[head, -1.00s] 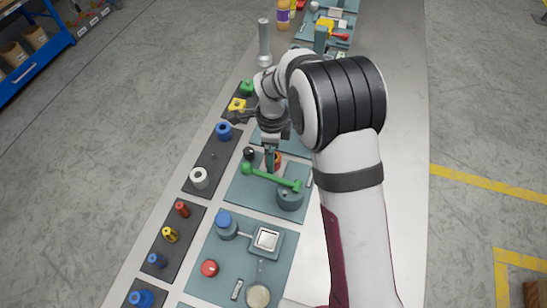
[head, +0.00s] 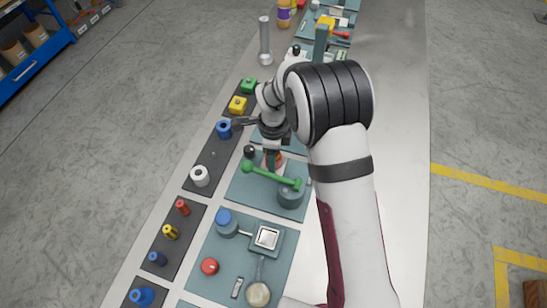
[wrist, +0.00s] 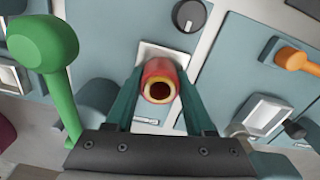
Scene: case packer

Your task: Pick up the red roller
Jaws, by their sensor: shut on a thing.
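The red roller (wrist: 157,68) has a pale yellow ring and a dark bore at the end facing the wrist camera. My gripper (wrist: 161,88) has its two teal fingers closed on the roller from both sides. A white square plate (wrist: 150,52) shows behind the roller; I cannot tell whether they touch. In the head view my gripper (head: 271,160) points down behind the green bar, and only a small part of the roller shows beside the fingers.
A green bar handle (head: 270,176) with round ends stands close in front of the gripper, beside a grey-teal cylinder (head: 290,196). A black knob (head: 249,152) is to the left. Dark trays with a white ring (head: 199,176) and a blue ring (head: 224,129) line the left edge.

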